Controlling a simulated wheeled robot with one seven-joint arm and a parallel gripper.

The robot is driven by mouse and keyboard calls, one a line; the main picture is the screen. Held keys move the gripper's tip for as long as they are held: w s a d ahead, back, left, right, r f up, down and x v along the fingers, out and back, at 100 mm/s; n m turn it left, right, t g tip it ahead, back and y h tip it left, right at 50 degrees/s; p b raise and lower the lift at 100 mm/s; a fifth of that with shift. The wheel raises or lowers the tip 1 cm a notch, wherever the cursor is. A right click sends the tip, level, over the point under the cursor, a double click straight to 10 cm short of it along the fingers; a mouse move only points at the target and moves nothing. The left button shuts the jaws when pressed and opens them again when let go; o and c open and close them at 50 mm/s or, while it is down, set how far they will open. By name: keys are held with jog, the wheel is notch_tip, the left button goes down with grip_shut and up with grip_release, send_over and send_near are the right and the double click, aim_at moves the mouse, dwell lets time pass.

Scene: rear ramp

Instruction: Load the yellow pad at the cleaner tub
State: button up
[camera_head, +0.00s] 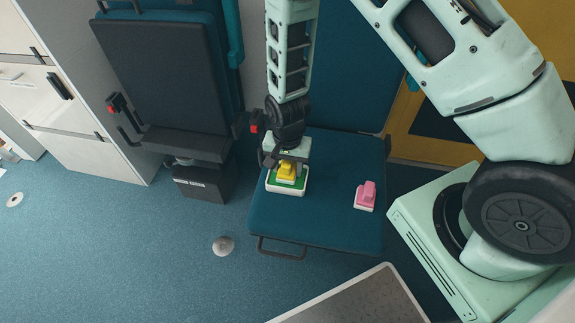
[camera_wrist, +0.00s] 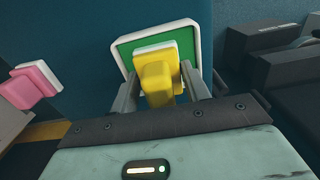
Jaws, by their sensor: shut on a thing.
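The yellow pad (camera_wrist: 157,82) has a yellow grip and a paler layer on its far side. My gripper (camera_wrist: 160,95) is shut on its yellow grip, with one finger on each side. In the head view the pad (camera_head: 286,172) is over the cleaner tub (camera_head: 271,187), a white-rimmed tray with a green inside, on the blue seat. The tub's white rim (camera_wrist: 113,47) also shows in the wrist view, behind the pad. I cannot tell whether the pad touches the green surface. My gripper (camera_head: 287,165) points down at the tub in the head view.
A pink pad with a white base (camera_head: 366,195) stands on the blue seat (camera_head: 320,225), right of the tub; it also shows in the wrist view (camera_wrist: 37,82). A folded dark seat (camera_head: 165,80) is at the left. The seat between tub and pink pad is clear.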

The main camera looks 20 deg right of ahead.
jog(key=shift+r+p, duration=2.45)
jog(key=shift+r, duration=0.65)
jog(key=w+d+r+n+p, duration=0.1)
jog(key=d+r+n+p, duration=0.6)
jog(key=d+r+p, duration=0.4)
notch_tip(320, 180, up, 4)
jog(key=shift+w+d+r, duration=0.1)
jog(key=shift+w+d, duration=0.05)
jog(key=shift+d, duration=0.35)
